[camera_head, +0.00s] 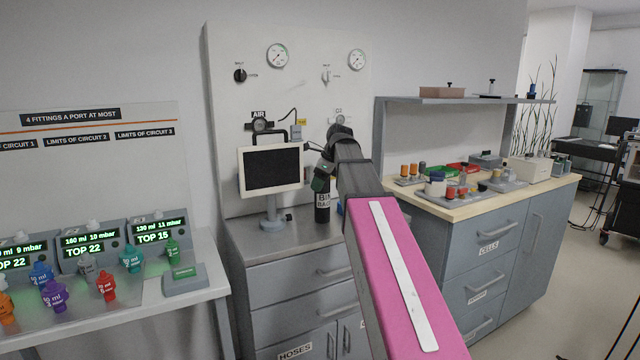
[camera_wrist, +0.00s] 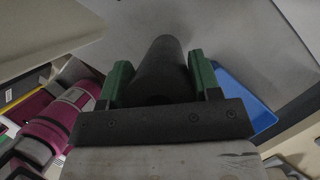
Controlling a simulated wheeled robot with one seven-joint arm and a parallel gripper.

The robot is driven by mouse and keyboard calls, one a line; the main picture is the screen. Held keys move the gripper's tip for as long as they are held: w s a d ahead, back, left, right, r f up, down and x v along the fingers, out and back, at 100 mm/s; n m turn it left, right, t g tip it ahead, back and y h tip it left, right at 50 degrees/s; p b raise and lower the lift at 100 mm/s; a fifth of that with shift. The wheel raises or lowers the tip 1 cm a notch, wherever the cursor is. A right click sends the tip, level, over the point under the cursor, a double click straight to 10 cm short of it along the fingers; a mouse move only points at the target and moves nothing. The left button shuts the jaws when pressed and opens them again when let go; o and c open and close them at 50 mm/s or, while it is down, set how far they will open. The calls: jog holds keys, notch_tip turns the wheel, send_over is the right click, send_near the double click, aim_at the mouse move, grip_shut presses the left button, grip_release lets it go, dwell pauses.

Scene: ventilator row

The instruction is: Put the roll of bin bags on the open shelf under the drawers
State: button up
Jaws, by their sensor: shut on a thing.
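The black roll of bin bags (camera_head: 322,207), with a white label reading BIN BAGS, is upright near the right end of the grey cabinet top. My gripper (camera_head: 321,182) has green fingers and is shut on the upper part of the roll. In the wrist view the dark roll (camera_wrist: 163,70) lies between the two green fingers of my gripper (camera_wrist: 160,80). I cannot tell whether its base touches the cabinet top. The grey cabinet has drawers (camera_head: 300,284) with doors labelled HOSES below them. I cannot make out an open shelf; my arm hides part of the cabinet front.
A monitor (camera_head: 271,170) stands just left of the roll. A blue flat thing (camera_wrist: 245,95) shows beside the roll in the wrist view. The wooden-topped counter (camera_head: 470,205) at right holds trays of small parts. Bare cabinet top lies in front of the monitor.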

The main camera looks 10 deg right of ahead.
jog(key=shift+f, duration=0.1)
jog(key=o, duration=1.3)
